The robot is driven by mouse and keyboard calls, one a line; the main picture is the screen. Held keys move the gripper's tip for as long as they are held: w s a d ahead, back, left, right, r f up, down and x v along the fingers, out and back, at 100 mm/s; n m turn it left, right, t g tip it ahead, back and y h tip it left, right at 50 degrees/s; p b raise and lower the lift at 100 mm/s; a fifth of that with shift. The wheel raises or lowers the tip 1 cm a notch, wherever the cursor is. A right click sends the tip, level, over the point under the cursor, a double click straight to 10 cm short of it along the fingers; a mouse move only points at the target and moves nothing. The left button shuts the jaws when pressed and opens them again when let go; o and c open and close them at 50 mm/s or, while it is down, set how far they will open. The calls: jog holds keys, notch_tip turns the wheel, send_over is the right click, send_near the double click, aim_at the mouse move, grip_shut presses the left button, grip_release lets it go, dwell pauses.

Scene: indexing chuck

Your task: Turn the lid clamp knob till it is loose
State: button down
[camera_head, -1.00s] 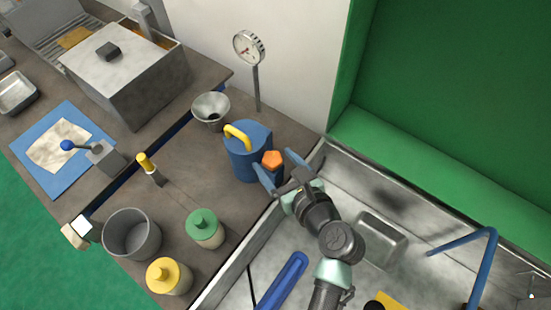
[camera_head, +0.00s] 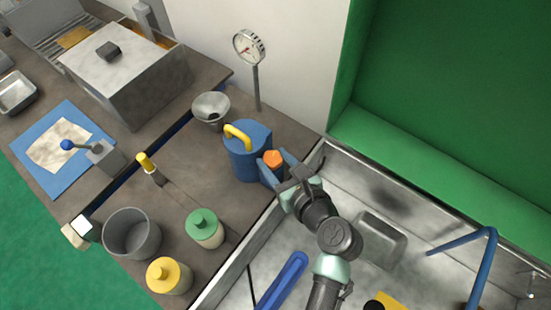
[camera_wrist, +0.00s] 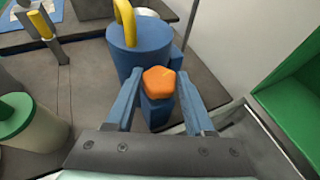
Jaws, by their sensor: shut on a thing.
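The orange lid clamp knob (camera_head: 273,158) sits at the side of a blue canister (camera_head: 246,152) with a yellow handle on its lid. In the wrist view the knob (camera_wrist: 159,81) shows as a faceted orange piece on top of a blue block, against the canister (camera_wrist: 135,48). My gripper (camera_head: 273,166) is shut on the knob, with one blue finger on each side of it. In the wrist view the gripper (camera_wrist: 158,95) has its fingers left and right of the knob; the exact contact is hard to see.
A metal sink (camera_head: 331,165) lies under my arm. A funnel (camera_head: 211,108) and a dial gauge (camera_head: 249,47) stand behind the canister. A green-lidded jar (camera_head: 204,228), a yellow-lidded jar (camera_head: 169,276) and a grey pot (camera_head: 132,234) stand front left.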

jog(key=n+g+y, duration=0.1)
jog(key=n+y, duration=0.1)
jog(key=n+g+y+p, duration=0.1)
jog(key=shift+w+d+n+g+y, duration=0.2)
jog(key=shift+d+n+g+y, duration=0.1)
jog(key=shift+n, duration=0.1)
jog(key=shift+w+n+g+y+b, duration=0.1)
jog(key=shift+n+g+y+b, duration=0.2)
jog(key=shift+n+g+y, duration=1.1)
jog(key=shift+n+g+h, duration=0.3)
jog(key=shift+n+g, duration=0.2)
jog(key=shift+g, duration=0.1)
jog(key=shift+f, duration=0.1)
jog(key=shift+c, duration=1.4)
grip_release()
jog(key=shift+d, duration=0.1)
jog(key=b+v, duration=0.1)
jog(key=v, duration=1.2)
